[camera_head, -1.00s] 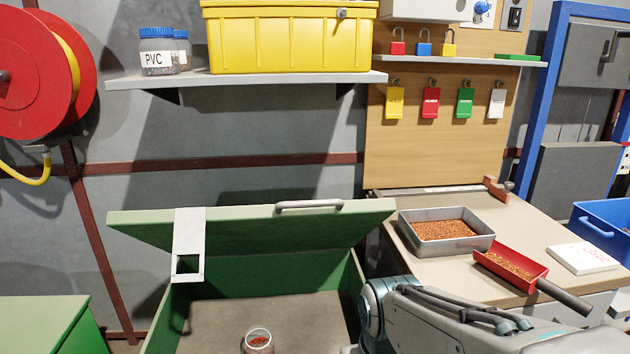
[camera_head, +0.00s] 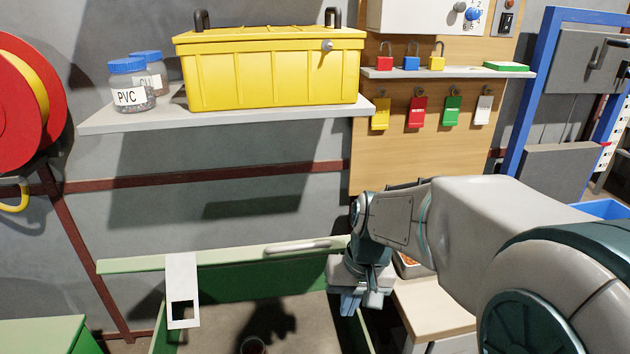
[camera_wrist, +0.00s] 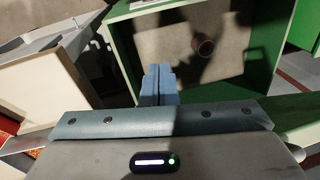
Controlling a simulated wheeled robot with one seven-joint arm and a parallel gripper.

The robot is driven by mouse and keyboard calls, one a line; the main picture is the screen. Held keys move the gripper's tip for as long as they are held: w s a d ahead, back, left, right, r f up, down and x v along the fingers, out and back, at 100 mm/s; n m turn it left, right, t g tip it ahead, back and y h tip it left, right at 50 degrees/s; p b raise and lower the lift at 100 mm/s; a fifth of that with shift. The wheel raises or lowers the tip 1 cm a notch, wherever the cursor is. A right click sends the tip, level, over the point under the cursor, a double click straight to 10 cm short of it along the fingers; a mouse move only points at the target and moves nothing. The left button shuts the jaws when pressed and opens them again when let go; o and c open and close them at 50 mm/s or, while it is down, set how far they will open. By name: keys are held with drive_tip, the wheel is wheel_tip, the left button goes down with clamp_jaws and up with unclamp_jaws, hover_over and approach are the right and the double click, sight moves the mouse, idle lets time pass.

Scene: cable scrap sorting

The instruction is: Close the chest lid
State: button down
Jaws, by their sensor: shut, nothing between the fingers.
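The green chest stands open at the bottom of the head view, with its lid (camera_head: 225,257) raised at the back. The lid has a grey handle (camera_head: 298,246) and a pale hasp plate (camera_head: 182,290) with a square slot. My gripper (camera_head: 350,303) is shut and empty, pointing down by the chest's right wall, apart from the lid handle. In the wrist view my blue fingertips (camera_wrist: 159,80) are together beside the chest's edge. Inside the chest a small jar (camera_head: 253,346) stands on the brown floor; it also shows in the wrist view (camera_wrist: 203,46).
A shelf (camera_head: 230,118) above the chest holds a yellow toolbox (camera_head: 275,75) and two labelled jars (camera_head: 131,88). A bench (camera_head: 435,312) stands at the right, partly hidden by my arm. A red hose reel (camera_head: 25,105) is at the left.

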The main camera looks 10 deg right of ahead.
drive_tip(key=w+d+r+m+y+p, duration=0.1)
drive_tip(key=w+d+r+p, duration=0.1)
drive_tip(key=w+r+p, duration=0.35)
drive_tip(key=w+d+r+m+y+p, duration=0.1)
drive_tip(key=w+d+r+p, duration=0.1)
drive_tip(key=r+p, duration=0.7)
drive_tip(key=w+d+r+m+y+p, duration=0.1)
drive_tip(key=w+d+r+p, duration=0.1)
drive_tip(key=w+r+p, duration=0.35)
drive_tip(key=shift+t, duration=0.3)
drive_tip(key=p+x, duration=0.1)
drive_tip(key=x, duration=0.1)
drive_tip(key=p+x, duration=0.1)
drive_tip(key=x, duration=0.2)
drive_tip(key=s+p+x, duration=0.1)
drive_tip(key=x, duration=0.2)
drive_tip(key=shift+s+a, duration=0.1)
drive_tip(key=shift+a, duration=0.1)
drive_tip(key=s+a+f, duration=0.2)
drive_tip(key=shift+s+a+f+p, duration=0.1)
drive_tip(key=shift+f+p, duration=0.25)
drive_tip(key=shift+f, duration=0.05)
drive_tip(key=shift+f, duration=0.1)
